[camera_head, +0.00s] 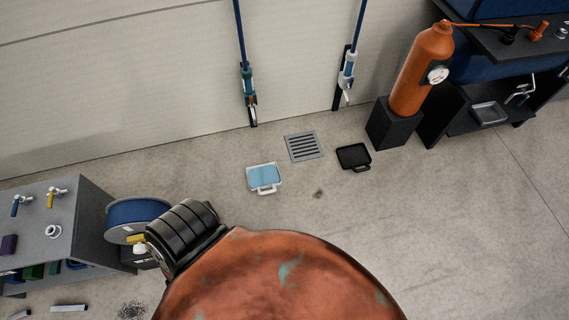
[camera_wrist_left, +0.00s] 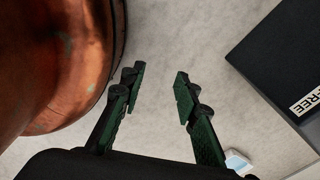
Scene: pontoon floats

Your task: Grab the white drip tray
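The white drip tray (camera_head: 264,178) lies flat on the concrete floor in the middle of the head view. It has a white rim, a light blue inside and a loop handle on its near side. My left gripper (camera_wrist_left: 160,88) shows in the left wrist view, its two green-padded fingers apart and nothing between them. It is beside a large copper body, over bare floor. A small white and light blue piece (camera_wrist_left: 238,162) shows at the bottom of that view; I cannot tell if it is the tray. My right gripper is not in view.
The rounded copper body (camera_head: 280,280) fills the bottom of the head view and also shows in the left wrist view (camera_wrist_left: 50,70). A black tray (camera_head: 354,157) and a floor grate (camera_head: 303,146) lie behind the white tray. A black box (camera_wrist_left: 290,70) stands right of my left gripper.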

